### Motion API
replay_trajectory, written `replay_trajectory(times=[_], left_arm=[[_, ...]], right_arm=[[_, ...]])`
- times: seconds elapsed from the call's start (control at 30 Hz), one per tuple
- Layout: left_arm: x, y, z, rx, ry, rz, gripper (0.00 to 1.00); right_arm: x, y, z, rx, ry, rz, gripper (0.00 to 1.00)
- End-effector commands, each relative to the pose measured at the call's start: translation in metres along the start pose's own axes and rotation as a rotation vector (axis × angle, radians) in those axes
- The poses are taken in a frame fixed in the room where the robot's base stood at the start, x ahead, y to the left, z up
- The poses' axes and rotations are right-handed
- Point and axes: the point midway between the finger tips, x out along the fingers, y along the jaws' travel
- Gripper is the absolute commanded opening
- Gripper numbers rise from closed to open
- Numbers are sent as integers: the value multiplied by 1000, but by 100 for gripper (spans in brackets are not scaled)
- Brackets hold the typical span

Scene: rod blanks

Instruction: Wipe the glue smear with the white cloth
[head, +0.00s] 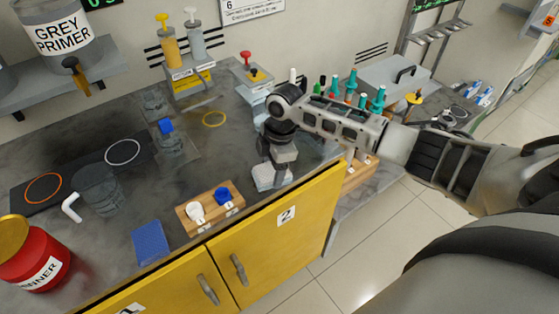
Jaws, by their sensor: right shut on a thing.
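My right gripper (272,168) reaches in from the right over the grey worktop, near its front edge. It points down and is shut on the white cloth (268,180), a small pale folded pad. The cloth is at or just above the worktop; I cannot tell whether it touches. The gripper hides part of the cloth and the surface behind it. My left gripper is not in view.
A wooden block (188,220) with a white and a blue item stands left of the cloth, beside a blue pad (150,242). Pump bottles (168,48) stand at the back, a red tin (34,262) at front left. Yellow cabinet doors (250,262) are below.

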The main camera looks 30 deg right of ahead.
Motion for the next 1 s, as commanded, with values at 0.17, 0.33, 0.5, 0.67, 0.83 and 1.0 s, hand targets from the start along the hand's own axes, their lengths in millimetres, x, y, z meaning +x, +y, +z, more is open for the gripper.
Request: replay_trajectory(times=[0.17,0.33,0.5,0.67,0.83,1.0], left_arm=[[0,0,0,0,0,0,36],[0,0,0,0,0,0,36],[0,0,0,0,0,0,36],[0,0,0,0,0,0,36],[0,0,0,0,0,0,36],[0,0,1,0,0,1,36]], right_arm=[[4,-4,-14,-1,1,-1,43],[5,-5,-19,0,0,-1,43],[6,-9,-30,-3,1,-2,43],[8,-12,-45,-3,2,-2,43],[9,-15,-55,-2,3,-2,43],[7,-16,-56,-4,9,-5,43]])
